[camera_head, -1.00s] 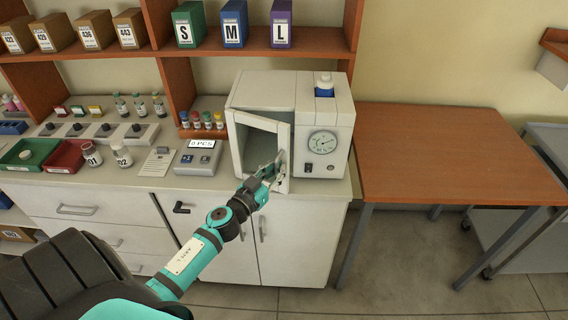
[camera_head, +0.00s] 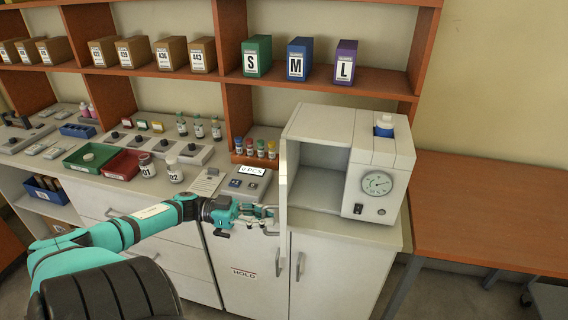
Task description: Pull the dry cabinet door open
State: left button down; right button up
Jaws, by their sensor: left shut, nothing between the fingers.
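The dry cabinet (camera_head: 356,125) is a white box on the counter, with a round dial on its right-hand front panel. Its door (camera_head: 284,190) stands wide open on the left side, seen nearly edge-on and sticking out toward me. The inside (camera_head: 320,178) is exposed and looks empty. My left gripper (camera_head: 270,213) is shut and empty, just left of the door's outer part. I cannot tell whether the fingers touch the door or its handle. My right gripper is out of view.
A scale-like device (camera_head: 246,184) reading "0 PCS" sits behind my gripper. Two labelled jars (camera_head: 174,172), a red tray (camera_head: 126,165) and a green tray (camera_head: 90,157) stand farther left. A brown table (camera_head: 480,215) on the right is clear.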

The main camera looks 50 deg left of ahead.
pick_arm(q)
jog(key=shift+g, duration=0.3)
jog(key=shift+w+a+b+v, duration=0.1)
jog(key=shift+w+b+v, duration=0.1)
jog(key=shift+v, duration=1.15)
jog(key=shift+w+a+b+v, duration=0.1)
jog(key=shift+b+v, duration=0.05)
jog(key=shift+v, duration=1.15)
jog(key=shift+f, duration=0.2)
jog(key=c, duration=1.4)
grip_release()
jog(key=shift+r, duration=0.1)
jog(key=shift+a, duration=0.15)
jog(key=v, duration=1.2)
jog(key=shift+f, duration=0.25)
